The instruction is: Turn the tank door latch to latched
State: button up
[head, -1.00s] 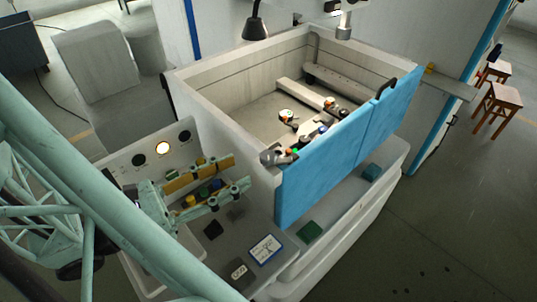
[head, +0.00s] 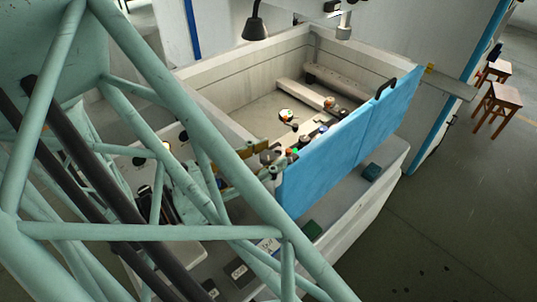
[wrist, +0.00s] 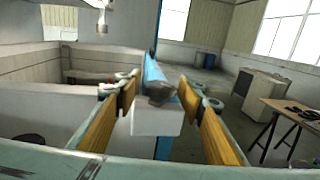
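The blue tank door (head: 335,150) stands along the front of the pale tank, and its edge also shows in the wrist view (wrist: 153,72). The latch (wrist: 160,93) is a dark grey handle on a white block (wrist: 157,122) at the door's near end. In the head view the latch (head: 270,157) is partly covered by my gripper. My gripper (wrist: 159,88) is open, its wood-coloured fingers on either side of the latch with visible gaps. In the head view my gripper (head: 268,163) is at the door's near corner, mostly behind my arm. I cannot tell the latch's exact setting.
Several small parts and a round orange-and-white piece (head: 286,115) are in the tank (head: 240,85). A black lamp (head: 255,27) hangs over its back wall.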

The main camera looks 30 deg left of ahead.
jog(key=shift+w+d, duration=0.15)
jog(key=shift+w, duration=0.1)
jog(key=shift+c, duration=0.3)
jog(key=c, duration=0.8)
jog(key=shift+y, duration=0.3)
jog(key=shift+n+t+y+b, duration=0.8)
jog(key=shift+n+y, duration=0.7)
jog(key=shift+y, duration=0.4)
jog(key=o, duration=0.9)
jog(key=shift+c, duration=0.2)
